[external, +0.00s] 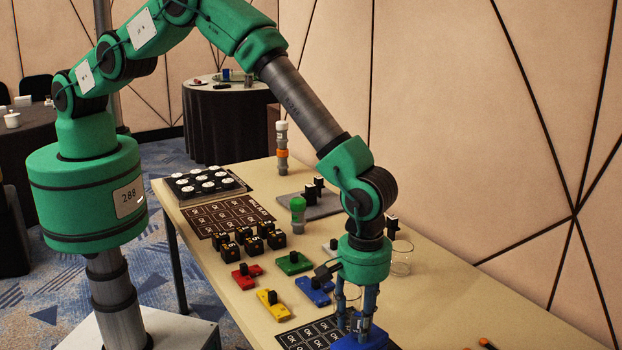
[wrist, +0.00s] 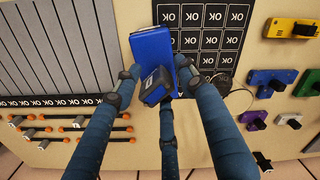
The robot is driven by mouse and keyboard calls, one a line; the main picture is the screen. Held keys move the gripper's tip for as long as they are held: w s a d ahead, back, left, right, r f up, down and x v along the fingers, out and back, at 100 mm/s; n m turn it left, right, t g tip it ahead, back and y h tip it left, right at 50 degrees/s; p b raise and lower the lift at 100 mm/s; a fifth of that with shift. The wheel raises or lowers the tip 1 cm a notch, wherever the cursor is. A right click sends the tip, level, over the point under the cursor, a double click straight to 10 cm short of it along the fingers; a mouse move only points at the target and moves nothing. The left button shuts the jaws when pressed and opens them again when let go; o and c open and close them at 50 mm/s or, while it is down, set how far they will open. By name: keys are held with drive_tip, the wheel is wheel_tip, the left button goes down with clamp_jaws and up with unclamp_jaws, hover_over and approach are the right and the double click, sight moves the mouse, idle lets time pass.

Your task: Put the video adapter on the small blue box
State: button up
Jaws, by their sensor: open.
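The small blue box (wrist: 151,46) lies on the table; in the external view its blue top (external: 350,342) shows at the bottom edge, partly hidden by my fingers. A small dark block with a pale label (wrist: 155,86), which looks like the video adapter, sits at the near end of the blue box in the wrist view. I cannot tell whether it rests fully on it or overhangs its edge. My gripper (wrist: 158,78) is open, its blue fingers spread around the dark block and the end of the box. In the external view my gripper (external: 358,322) points down over the box.
A black OK card (external: 312,335) lies beside the box. Coloured pieces with black knobs, such as a yellow one (external: 272,304) and a green one (external: 294,262), lie nearby. A clear glass (external: 401,262) stands behind my gripper. A grey ribbed panel (wrist: 60,45) lies left in the wrist view.

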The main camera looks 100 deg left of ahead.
wheel_tip(320, 180, up, 12)
idle(0.6)
drive_tip(key=shift+w+r, duration=0.1)
drive_tip(key=shift+w, duration=0.05)
idle(0.5)
wheel_tip(320, 180, up, 20)
drive_tip(key=m+t, duration=0.1)
drive_tip(key=m, duration=0.3)
hover_over(360, 315)
drive_tip(key=s+a, duration=0.6)
drive_tip(key=a, duration=0.2)
drive_tip(key=s+a+r+m+t, duration=0.1)
drive_tip(key=s+a+r+m, duration=0.1)
drive_tip(key=s+a+r, duration=0.35)
drive_tip(key=s+a+r+m+t, duration=0.1)
drive_tip(key=s+a+r+m, duration=0.15)
drive_tip(key=s+r, duration=0.6)
drive_tip(key=s+a+r+m+t, duration=0.15)
drive_tip(key=s+a+r, duration=0.25)
drive_tip(key=s, duration=0.5)
drive_tip(key=s+a+r+m, duration=0.2)
drive_tip(key=s+a+r, duration=0.15)
drive_tip(key=s, duration=0.45)
drive_tip(key=s+a+f+m, duration=0.1)
drive_tip(key=s+a+m, duration=0.1)
drive_tip(key=s, duration=0.7)
drive_tip(key=s+a+f+m+t, duration=0.1)
drive_tip(key=s+a+m, duration=0.1)
drive_tip(key=s, duration=0.7)
drive_tip(key=shift+m, duration=0.6)
